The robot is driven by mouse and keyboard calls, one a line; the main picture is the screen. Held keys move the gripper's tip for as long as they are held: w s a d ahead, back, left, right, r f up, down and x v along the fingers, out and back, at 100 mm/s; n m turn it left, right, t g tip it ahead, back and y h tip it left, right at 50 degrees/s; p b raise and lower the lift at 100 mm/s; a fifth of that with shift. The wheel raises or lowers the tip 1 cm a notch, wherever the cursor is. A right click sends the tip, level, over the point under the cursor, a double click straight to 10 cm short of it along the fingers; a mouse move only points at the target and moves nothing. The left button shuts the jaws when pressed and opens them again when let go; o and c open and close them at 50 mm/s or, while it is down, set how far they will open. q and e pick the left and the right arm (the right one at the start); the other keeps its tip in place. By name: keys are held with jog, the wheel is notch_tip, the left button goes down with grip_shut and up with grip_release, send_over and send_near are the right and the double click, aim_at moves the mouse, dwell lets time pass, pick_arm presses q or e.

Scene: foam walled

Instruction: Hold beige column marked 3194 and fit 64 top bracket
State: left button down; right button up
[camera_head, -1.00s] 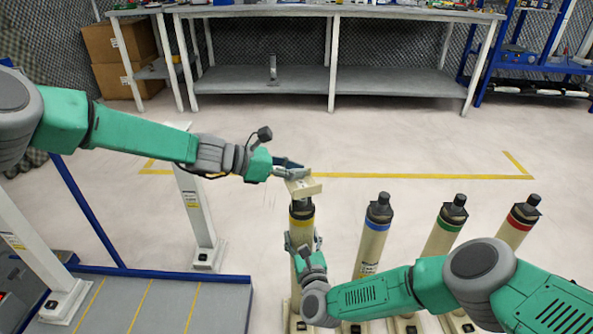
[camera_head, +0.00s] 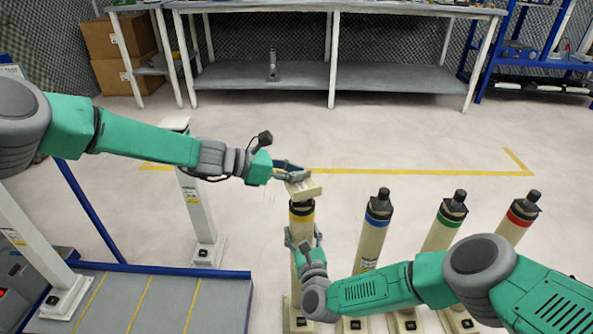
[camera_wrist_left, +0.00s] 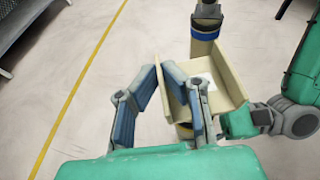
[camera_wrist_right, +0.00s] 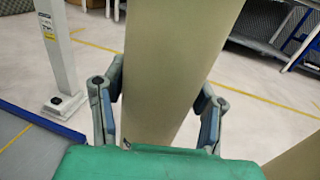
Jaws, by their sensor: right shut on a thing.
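The beige column (camera_head: 301,230) with a yellow band stands upright at the centre of the head view. Its marking is not readable. The pale beige top bracket (camera_head: 304,188), a walled channel, sits at the column's top and hides its tip; I cannot tell if it is fully seated. My left gripper (camera_head: 303,172) is at the bracket; in the left wrist view its fingers (camera_wrist_left: 160,88) stand apart, around or beside one wall of the bracket (camera_wrist_left: 228,88). My right gripper (camera_head: 304,238) is shut around the column below the band; the right wrist view shows fingers on both sides of the column (camera_wrist_right: 165,75).
Beige columns with blue (camera_head: 371,235), green (camera_head: 442,228) and red (camera_head: 518,222) bands stand to the right. A white post (camera_head: 200,215) and a blue-edged grey platform (camera_head: 165,300) are at left. A workbench (camera_head: 270,75) stands behind. The floor between is clear.

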pick_arm(q)
jog(key=shift+f, duration=0.45)
jog(key=c, duration=1.6)
grip_release()
jog(key=shift+c, duration=0.2)
jog(key=v, duration=1.2)
jog(key=shift+w+a+f, duration=0.1)
pick_arm(e)
jog(key=o, duration=1.8)
jog(key=shift+c, duration=0.2)
jog(key=shift+s, duration=0.1)
